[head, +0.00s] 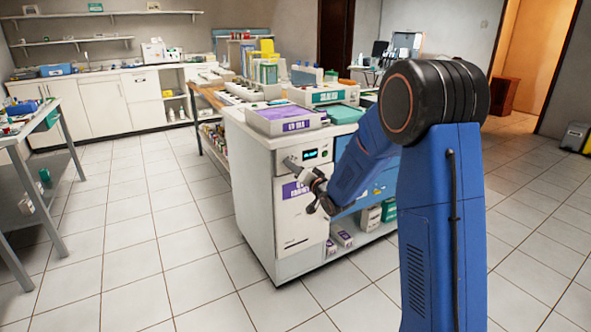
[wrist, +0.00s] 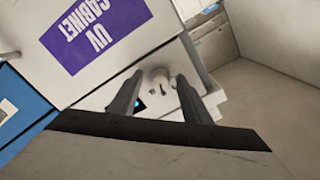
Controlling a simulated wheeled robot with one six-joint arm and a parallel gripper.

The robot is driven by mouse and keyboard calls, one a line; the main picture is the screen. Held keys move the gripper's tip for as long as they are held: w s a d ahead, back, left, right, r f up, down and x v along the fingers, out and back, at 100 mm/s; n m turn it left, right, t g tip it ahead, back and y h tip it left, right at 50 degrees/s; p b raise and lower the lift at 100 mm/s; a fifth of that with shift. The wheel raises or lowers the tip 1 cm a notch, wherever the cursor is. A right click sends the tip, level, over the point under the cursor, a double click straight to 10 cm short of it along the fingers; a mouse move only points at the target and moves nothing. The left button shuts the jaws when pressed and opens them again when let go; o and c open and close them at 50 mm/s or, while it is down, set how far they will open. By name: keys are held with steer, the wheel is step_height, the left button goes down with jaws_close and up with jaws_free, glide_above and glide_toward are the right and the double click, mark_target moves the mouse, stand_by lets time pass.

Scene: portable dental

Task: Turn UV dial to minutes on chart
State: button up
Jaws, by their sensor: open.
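The white UV cabinet (head: 262,212) stands in front of my arm, with a lit display (head: 311,154) high on its front and a purple label (head: 296,190) below. My gripper (head: 291,163) is at the upper front of the cabinet, beside the display. In the wrist view its fingers (wrist: 160,76) are open and empty, with a pale round knob, likely the UV dial (wrist: 159,74), showing between their tips. I cannot tell whether they touch it. The label reading UV CABINET (wrist: 95,32) is tilted there. The dial's setting is unreadable, and I cannot make out a minutes chart.
A purple-topped box (head: 287,117) sits on the cabinet. A blue-fronted unit (head: 378,190) adjoins it on the right, with boxes on a low shelf. A metal table (head: 22,133) stands at left. The tiled floor (head: 165,245) left of the cabinet is clear.

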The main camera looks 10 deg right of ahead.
steer(key=shift+s, duration=0.1)
steer(key=v, duration=1.7)
steer(key=shift+s+d+r, duration=0.1)
